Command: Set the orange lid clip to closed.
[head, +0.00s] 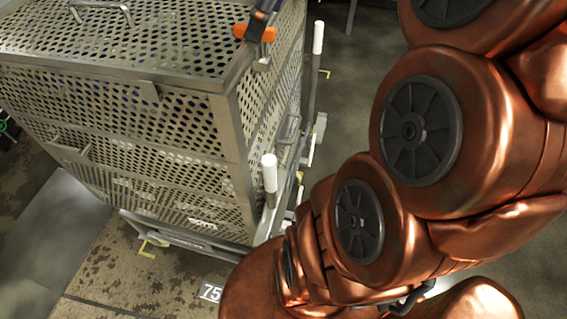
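The orange lid clip (254,32) sits at the right top edge of a perforated metal basket (228,98), near the top of the head view. A dark, narrow piece (265,9) rises from the clip and runs out of the top of the frame. I cannot tell whether it is part of the clip or something in front of it. A small metal bracket shows just below the clip. The perforated lid (165,35) lies flat on the basket. I cannot make out my gripper or its fingers.
My copper arm fills the right side and lower middle. White-capped posts (269,173) (318,38) stand along the basket's right side. The basket rests on a low metal frame (185,236). A lid handle (100,8) is at top left. Bare floor (130,270) lies in front, marked 75.

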